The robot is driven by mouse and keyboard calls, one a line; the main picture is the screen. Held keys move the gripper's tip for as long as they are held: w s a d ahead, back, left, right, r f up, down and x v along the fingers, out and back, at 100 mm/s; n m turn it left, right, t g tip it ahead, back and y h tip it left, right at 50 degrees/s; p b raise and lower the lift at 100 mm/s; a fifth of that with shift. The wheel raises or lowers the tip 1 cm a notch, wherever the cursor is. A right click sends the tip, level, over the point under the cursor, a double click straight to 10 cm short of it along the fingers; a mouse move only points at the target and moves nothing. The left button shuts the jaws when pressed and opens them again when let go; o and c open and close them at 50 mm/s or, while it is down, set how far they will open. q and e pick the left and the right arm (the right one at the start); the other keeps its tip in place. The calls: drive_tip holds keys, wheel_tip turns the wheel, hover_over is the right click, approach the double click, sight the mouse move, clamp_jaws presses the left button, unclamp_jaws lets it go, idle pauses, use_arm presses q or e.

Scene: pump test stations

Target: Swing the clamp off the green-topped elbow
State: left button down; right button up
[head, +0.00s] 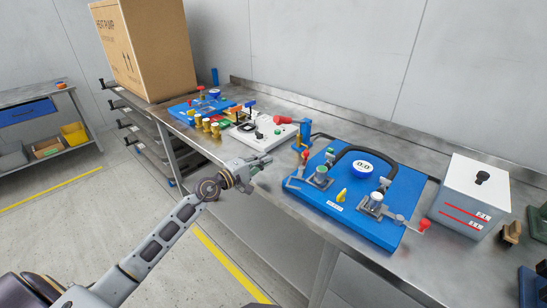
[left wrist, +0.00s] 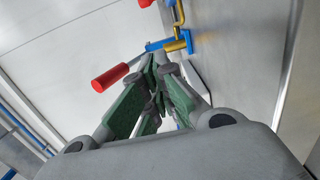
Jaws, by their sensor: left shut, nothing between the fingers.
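A blue pump station board (head: 345,210) lies on the bench. A second pale-topped elbow (head: 376,198) stands at the right side near a red-knobbed lever (head: 423,225). My left gripper (head: 268,160) is shut and empty, left of the board near the bench edge. In the left wrist view its green-padded fingers (left wrist: 156,62) point toward a red handle (left wrist: 109,78) on a blue and brass fitting (left wrist: 178,43).
A black hose (head: 365,151) arches over the board around a round gauge (head: 363,168). A blue post with brass parts (head: 306,136) stands behind the elbow. A white station (head: 262,133) lies to the left, and a white box (head: 470,195) to the right.

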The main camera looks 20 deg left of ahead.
sight(302, 169)
use_arm(q)
drive_tip(key=shift+x, duration=1.95)
drive_tip(key=shift+p+x, duration=0.3)
drive_tip(key=shift+x, duration=1)
drive_tip(key=shift+w+d, duration=0.2)
drive_tip(key=shift+w, duration=0.1)
drive_tip(key=shift+w+d, duration=0.25)
drive_tip(key=shift+w, duration=0.35)
drive_tip(key=shift+w+d, duration=0.35)
drive_tip(key=shift+w, duration=0.3)
drive_tip(key=shift+s+d, duration=0.15)
drive_tip(key=shift+d, duration=0.15)
drive_tip(key=shift+d+p, duration=0.35)
drive_tip(key=shift+s+d, duration=0.2)
drive_tip(key=shift+d, duration=0.35)
drive_tip(key=shift+s+d+p, duration=0.1)
drive_tip(key=shift+d+p, duration=0.25)
drive_tip(key=shift+d, duration=0.35)
use_arm(e)
drive_tip(key=shift+s+d+f, duration=1.3)
drive_tip(key=shift+s, duration=0.3)
